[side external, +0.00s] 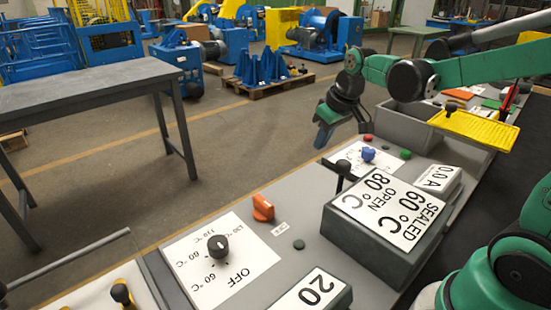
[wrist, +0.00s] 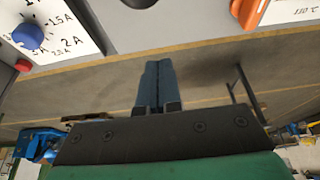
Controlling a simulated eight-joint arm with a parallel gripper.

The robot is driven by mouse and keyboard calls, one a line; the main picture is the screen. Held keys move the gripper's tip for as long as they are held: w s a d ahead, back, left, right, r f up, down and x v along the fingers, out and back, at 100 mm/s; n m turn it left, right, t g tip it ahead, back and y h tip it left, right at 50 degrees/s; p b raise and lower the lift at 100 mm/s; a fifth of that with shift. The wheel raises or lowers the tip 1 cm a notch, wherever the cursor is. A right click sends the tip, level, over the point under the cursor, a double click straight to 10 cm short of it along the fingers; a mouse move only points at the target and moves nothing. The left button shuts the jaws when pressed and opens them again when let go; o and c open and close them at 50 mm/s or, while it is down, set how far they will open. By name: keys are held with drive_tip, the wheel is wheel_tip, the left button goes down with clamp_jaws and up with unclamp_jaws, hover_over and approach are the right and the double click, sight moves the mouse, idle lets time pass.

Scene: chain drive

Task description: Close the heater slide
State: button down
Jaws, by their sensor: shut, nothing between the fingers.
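A dark grey box with a white label reading "SEALED 60 °C, OPEN 80 °C" (side external: 385,210) stands on the grey panel in the side view. A black knob on a short stem (side external: 343,168) stands by its far left corner. I cannot tell for sure which part is the heater slide. My gripper (side external: 325,138) is shut and empty, hanging with blue fingers pointing down past the panel's far edge. In the wrist view its fingers (wrist: 157,70) are together, with bare floor beyond them and nothing touching them.
An orange switch (side external: 263,208) and a black dial on a white scale (side external: 218,247) sit left of the box. A blue knob (side external: 368,154) and red button (side external: 368,138) lie beyond it. A yellow tray (side external: 475,128) is at right.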

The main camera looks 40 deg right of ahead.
drive_tip(key=v, duration=0.8)
drive_tip(key=s+a+f+t, duration=0.1)
drive_tip(key=a+f, duration=0.1)
drive_tip(key=s+a+f+t, duration=0.1)
drive_tip(key=s+a+f, duration=0.1)
drive_tip(key=a, duration=0.1)
drive_tip(key=s+a+f+t, duration=0.1)
drive_tip(key=s+a+f, duration=0.1)
drive_tip(key=a+f, duration=0.1)
drive_tip(key=shift+s, duration=0.25)
